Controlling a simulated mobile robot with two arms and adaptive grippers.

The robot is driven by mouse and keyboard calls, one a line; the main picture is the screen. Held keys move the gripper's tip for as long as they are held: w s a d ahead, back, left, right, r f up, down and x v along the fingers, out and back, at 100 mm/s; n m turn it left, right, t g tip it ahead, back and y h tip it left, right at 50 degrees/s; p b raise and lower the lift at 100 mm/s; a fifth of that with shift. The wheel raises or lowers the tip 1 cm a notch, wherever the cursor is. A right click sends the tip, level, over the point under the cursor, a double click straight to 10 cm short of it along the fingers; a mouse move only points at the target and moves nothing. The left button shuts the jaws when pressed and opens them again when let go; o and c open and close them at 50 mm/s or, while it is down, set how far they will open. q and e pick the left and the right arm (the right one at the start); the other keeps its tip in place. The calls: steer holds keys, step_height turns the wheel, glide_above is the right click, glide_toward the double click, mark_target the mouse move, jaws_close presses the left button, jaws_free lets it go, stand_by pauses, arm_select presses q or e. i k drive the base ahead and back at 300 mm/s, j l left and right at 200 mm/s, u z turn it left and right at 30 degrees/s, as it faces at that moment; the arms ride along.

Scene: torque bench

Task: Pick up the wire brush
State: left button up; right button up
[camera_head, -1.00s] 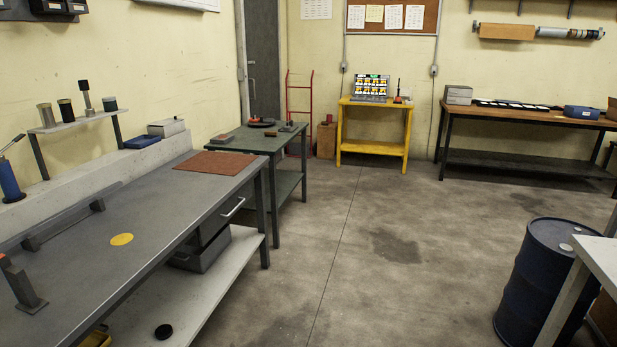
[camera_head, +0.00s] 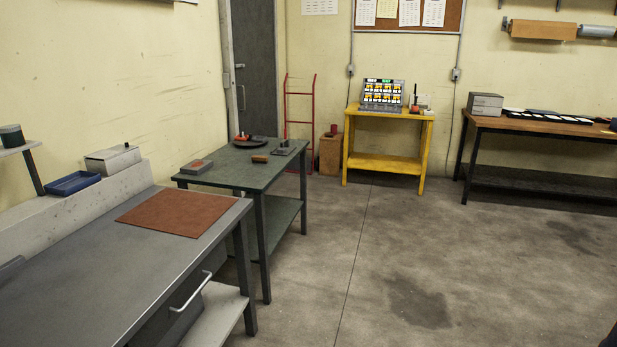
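A small brown block-like item (camera_head: 260,158) lies near the middle of the green table (camera_head: 228,174). It may be the wire brush, but it is too small to tell bristles. Beside it on the same table are a grey and red box-shaped item (camera_head: 197,166) at the left, a dark round plate with a red item on it (camera_head: 250,142) at the back, and a dark flat piece with a small upright part (camera_head: 284,148) at the right.
A grey workbench (camera_head: 100,255) with a brown mat (camera_head: 175,213) and a drawer handle fills the lower left. A yellow stand (camera_head: 388,163) and a wooden-topped bench (camera_head: 540,128) stand by the back wall. The concrete floor between (camera_head: 430,250) is clear.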

mark_target(256, 159)
steer(key=i+u, duration=0.15)
steer(key=i, duration=0.35)
steer(key=i+l+u, duration=0.15)
steer(key=i, duration=0.3)
steer(key=i+l+u, duration=0.1)
steer(key=i, duration=0.4)
steer(key=i+l+u, duration=0.15)
steer(key=i, duration=0.3)
steer(key=i+l+u, duration=0.15)
steer(key=u, duration=0.25)
steer(key=i+l+u, duration=0.15)
steer(key=u, duration=0.25)
steer(key=l, duration=0.05)
